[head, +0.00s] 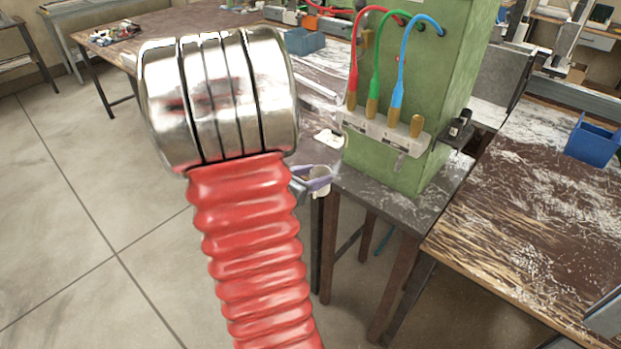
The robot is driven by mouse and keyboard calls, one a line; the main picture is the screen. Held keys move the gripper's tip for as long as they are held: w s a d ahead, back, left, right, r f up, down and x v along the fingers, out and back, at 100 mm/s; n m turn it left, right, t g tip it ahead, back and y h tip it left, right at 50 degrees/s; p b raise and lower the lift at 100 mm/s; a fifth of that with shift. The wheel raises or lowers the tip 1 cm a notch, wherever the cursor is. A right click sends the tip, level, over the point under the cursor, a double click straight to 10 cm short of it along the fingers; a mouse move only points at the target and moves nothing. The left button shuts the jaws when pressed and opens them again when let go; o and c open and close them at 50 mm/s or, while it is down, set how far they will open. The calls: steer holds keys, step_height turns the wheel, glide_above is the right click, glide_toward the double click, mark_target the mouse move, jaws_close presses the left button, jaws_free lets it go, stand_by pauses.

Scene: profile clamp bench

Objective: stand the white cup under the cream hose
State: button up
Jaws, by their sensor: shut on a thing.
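The white cup (321,187) shows small and partly hidden at my gripper (316,180), whose pale lavender jaws are shut on it. The cup is near the left front edge of the small dark table, left of and lower than the hoses. My red ribbed arm hides much of the gripper. A red hose (354,68), a green hose (377,75) and a blue hose (400,70) hang from the green cabinet (440,70), with brass ends at a pale bracket (385,133). A fourth brass piece (417,126) stands at their right. I cannot make out a cream hose.
A flat white patch (329,138) lies on the small table (380,196) left of the cabinet. A dark fitting (459,126) sticks out at the cabinet's right. A worn wooden bench (510,215) with a blue bin (592,143) stands at the right. Open floor lies left.

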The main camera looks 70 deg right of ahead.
mark_target(327, 170)
steer(key=shift+r+x, duration=0.2)
steer(key=shift+x, duration=1)
steer(key=shift+r+x, duration=0.15)
steer(key=shift+x, duration=1)
steer(key=shift+s+d+f, duration=0.1)
steer(key=shift+s+d, duration=0.35)
steer(key=shift+d, duration=0.65)
steer(key=shift+s+d+f, duration=0.1)
steer(key=shift+s+d, duration=0.4)
steer(key=shift+d, duration=0.55)
steer(key=shift+s+d, duration=0.45)
steer(key=shift+d, duration=0.65)
steer(key=shift+a, duration=0.1)
steer(key=shift+f, duration=0.25)
steer(key=o, duration=1.2)
steer(key=shift+w+a, duration=0.1)
steer(key=shift+w+a, duration=0.65)
steer(key=shift+a, duration=0.85)
steer(key=shift+w+a, duration=0.6)
steer(key=shift+a, duration=0.9)
steer(key=shift+w+a, duration=0.65)
steer(key=shift+a, duration=0.85)
